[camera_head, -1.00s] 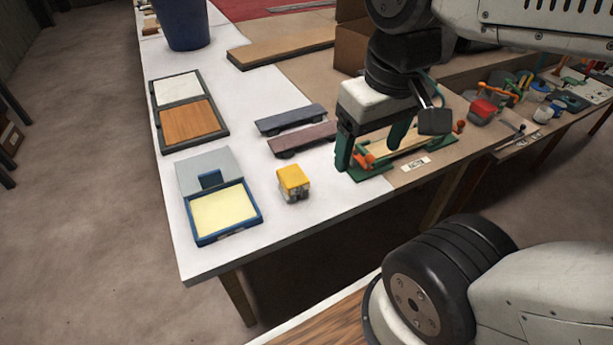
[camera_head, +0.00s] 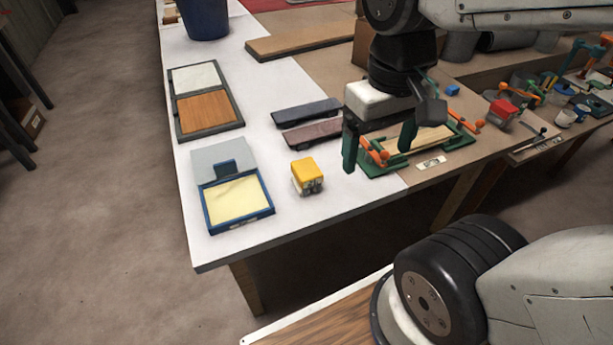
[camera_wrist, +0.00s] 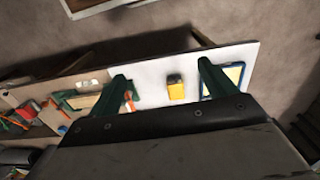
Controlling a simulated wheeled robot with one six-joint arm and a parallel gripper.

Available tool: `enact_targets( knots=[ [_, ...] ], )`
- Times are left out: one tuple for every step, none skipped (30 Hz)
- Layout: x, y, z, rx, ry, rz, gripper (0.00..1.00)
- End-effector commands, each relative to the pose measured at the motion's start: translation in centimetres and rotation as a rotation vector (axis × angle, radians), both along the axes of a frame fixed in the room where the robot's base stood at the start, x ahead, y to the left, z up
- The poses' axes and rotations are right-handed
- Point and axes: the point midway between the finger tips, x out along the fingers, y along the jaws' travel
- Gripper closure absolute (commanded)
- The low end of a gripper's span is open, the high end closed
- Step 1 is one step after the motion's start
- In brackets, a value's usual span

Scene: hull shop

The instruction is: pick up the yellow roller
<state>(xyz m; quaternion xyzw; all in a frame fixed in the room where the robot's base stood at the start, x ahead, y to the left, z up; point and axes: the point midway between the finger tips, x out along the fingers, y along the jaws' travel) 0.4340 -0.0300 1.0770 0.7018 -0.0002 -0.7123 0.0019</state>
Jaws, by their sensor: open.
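The yellow roller (camera_head: 307,175) is a small boxy thing with a yellow top and a grey, metallic-looking front. It stands on the white part of the table near the front edge. My gripper (camera_head: 378,160) is open and empty, fingers pointing down, to the right of the roller and above the table by the green clamp frame. In the wrist view the roller (camera_wrist: 176,88) shows between the two green fingers of my gripper (camera_wrist: 161,70), beyond them and apart from both.
A blue-rimmed tray with a pale yellow pad (camera_head: 237,200) lies left of the roller. Two dark, long blocks (camera_head: 308,112) lie behind it. A green clamp frame with orange knobs (camera_head: 418,148) is to its right. The white table (camera_head: 290,215) is clear in front of the roller.

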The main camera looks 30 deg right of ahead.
Motion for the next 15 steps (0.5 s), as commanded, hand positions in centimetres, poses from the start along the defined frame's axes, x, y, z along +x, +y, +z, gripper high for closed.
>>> enact_targets(
  knots=[
    [0.9,0.0,-1.0,0.000,0.047,0.002,0.16],
    [1.5,0.1,-1.5,0.000,0.068,0.002,0.16],
    [2.3,0.1,-2.2,0.000,0.092,0.002,0.16],
    [3.0,0.1,-2.8,0.000,0.106,0.002,0.16],
    [3.7,0.1,-3.4,0.000,0.121,0.002,0.16],
    [4.6,0.2,-4.3,0.000,0.137,0.002,0.16],
    [5.3,0.2,-4.9,0.000,0.148,0.001,0.16],
    [6.1,0.2,-5.6,0.000,0.157,0.001,0.16],
    [7.1,0.3,-6.6,0.000,0.168,0.000,0.16],
    [7.8,0.3,-7.4,-0.001,0.176,-0.001,0.16],
    [8.5,0.3,-8.2,-0.001,0.182,-0.002,0.16],
    [9.5,0.4,-9.4,-0.001,0.188,-0.003,0.16],
    [10.3,0.4,-10.3,-0.002,0.191,-0.004,0.16],
    [11.0,0.4,-11.2,-0.002,0.194,-0.005,0.16],
    [12.0,0.5,-12.5,-0.002,0.195,-0.007,0.16]
  ],
)
